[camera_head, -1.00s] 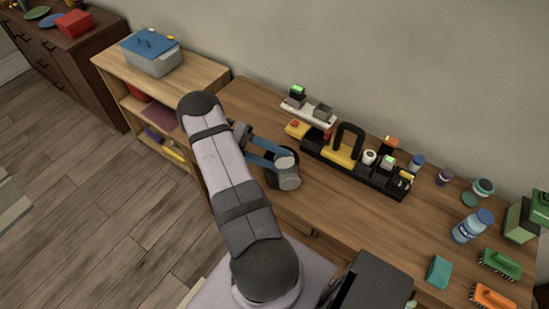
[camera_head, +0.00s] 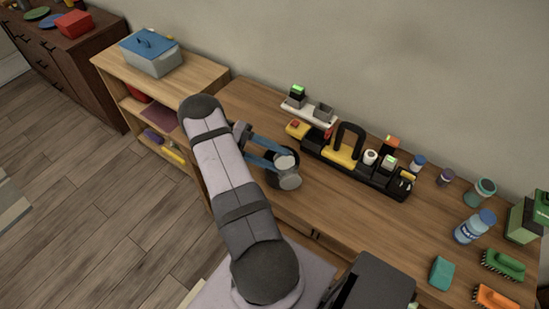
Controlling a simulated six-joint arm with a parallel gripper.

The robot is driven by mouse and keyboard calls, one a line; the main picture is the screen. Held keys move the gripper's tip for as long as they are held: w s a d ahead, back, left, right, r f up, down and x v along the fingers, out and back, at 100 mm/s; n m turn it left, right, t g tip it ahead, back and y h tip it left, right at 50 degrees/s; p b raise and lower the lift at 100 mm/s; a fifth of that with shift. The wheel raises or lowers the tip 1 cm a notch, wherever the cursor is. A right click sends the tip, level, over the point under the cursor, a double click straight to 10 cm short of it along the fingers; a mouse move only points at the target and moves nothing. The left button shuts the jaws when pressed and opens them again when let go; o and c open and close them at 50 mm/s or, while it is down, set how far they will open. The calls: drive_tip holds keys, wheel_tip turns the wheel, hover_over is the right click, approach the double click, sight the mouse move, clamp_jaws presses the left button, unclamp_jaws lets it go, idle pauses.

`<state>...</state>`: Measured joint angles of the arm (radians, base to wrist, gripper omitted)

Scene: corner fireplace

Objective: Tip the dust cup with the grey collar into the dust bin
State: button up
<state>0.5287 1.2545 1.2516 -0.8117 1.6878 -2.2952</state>
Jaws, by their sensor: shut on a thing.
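My gripper (camera_head: 290,156) is at the end of my arm, above the left part of the wooden table. It shows as a small dark part by the round grey wrist, and its fingers are mostly hidden. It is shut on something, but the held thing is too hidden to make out. I cannot pick out the dust cup with the grey collar for certain. I cannot tell which container is the dust bin.
A black caddy (camera_head: 340,172) with a yellow, black-handled tool stands right of my gripper. A white rack (camera_head: 309,111) with small boxes stands behind it. Bottles, brushes and a teal sponge (camera_head: 441,271) are at the right. The table's front middle is largely clear.

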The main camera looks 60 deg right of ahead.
drive_tip(key=shift+b, duration=0.3)
idle(0.5)
drive_tip(key=shift+r, duration=0.1)
drive_tip(key=r+p, duration=0.1)
drive_tip(key=r, duration=0.1)
drive_tip(key=s+r+m+t+h+p, duration=0.1)
drive_tip(key=r+p, duration=0.1)
drive_tip(key=a+r+t+p, duration=0.1)
drive_tip(key=r, duration=0.1)
drive_tip(key=shift+s+r+h+p, duration=0.1)
drive_tip(key=shift+s+h+p, duration=0.1)
drive_tip(key=shift+h+p, duration=0.2)
drive_tip(key=shift+w+d+f+m+t, duration=0.15)
drive_tip(key=shift+w+f+m, duration=0.1)
drive_tip(key=shift+f+m, duration=0.25)
drive_tip(key=shift+w+d+f+m+t, duration=0.2)
drive_tip(key=shift+f+m, duration=0.1)
drive_tip(key=shift+f, duration=0.25)
drive_tip(key=shift+m, duration=0.4)
drive_tip(key=shift+w, duration=0.1)
